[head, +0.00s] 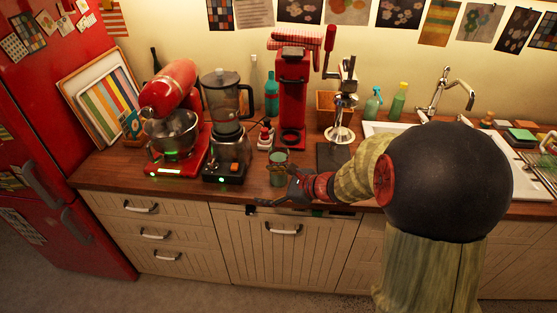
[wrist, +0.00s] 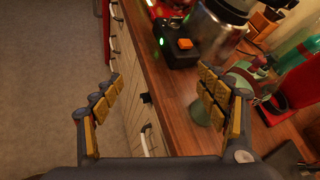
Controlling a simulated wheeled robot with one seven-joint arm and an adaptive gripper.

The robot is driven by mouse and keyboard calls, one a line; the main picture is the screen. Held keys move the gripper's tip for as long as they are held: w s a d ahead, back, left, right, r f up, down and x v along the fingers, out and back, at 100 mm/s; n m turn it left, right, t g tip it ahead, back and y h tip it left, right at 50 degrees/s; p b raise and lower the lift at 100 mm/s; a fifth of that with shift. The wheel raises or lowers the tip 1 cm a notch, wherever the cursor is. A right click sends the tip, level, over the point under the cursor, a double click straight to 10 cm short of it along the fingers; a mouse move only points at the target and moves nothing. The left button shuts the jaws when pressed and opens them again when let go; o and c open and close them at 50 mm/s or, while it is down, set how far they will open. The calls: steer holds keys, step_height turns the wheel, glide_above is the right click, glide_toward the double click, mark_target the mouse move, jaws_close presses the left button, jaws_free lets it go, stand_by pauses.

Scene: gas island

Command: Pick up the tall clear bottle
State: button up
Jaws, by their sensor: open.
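A tall, pale clear bottle (head: 253,72) stands at the back of the counter against the wall, between the blender and a teal bottle. Its lower part is hidden behind the blender. My gripper (head: 276,188) is low at the counter's front edge, well in front of the bottle and apart from it. The wrist view shows my gripper (wrist: 160,85) with its two padded fingers spread wide and nothing between them. I cannot clearly make out the clear bottle in the wrist view.
A greenish glass (head: 279,168) stands on the counter close by my gripper. The blender (head: 227,125), red mixer (head: 172,115), teal bottle (head: 271,95) and red coffee machine (head: 291,100) crowd the counter. Drawers and cabinets (head: 285,255) lie below the front edge.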

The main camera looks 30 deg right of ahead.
mark_target(279, 162)
steer(key=w+d+f+m+t+h, duration=0.2)
steer(key=w+d+m+h, duration=0.2)
steer(key=d+m, duration=0.55)
steer(key=shift+n, duration=0.65)
steer(key=x, duration=0.2)
steer(key=b+x, duration=0.1)
steer(key=x, duration=0.1)
steer(key=d+r+x, duration=0.1)
steer(key=x, duration=0.2)
steer(key=shift+w+f+b, duration=0.1)
steer(key=shift+w+b, duration=0.25)
steer(key=shift+c, duration=0.6)
steer(key=c, duration=1.8)
steer(key=shift+d+r, duration=0.1)
steer(key=shift+r, duration=0.1)
steer(key=shift+r, duration=0.1)
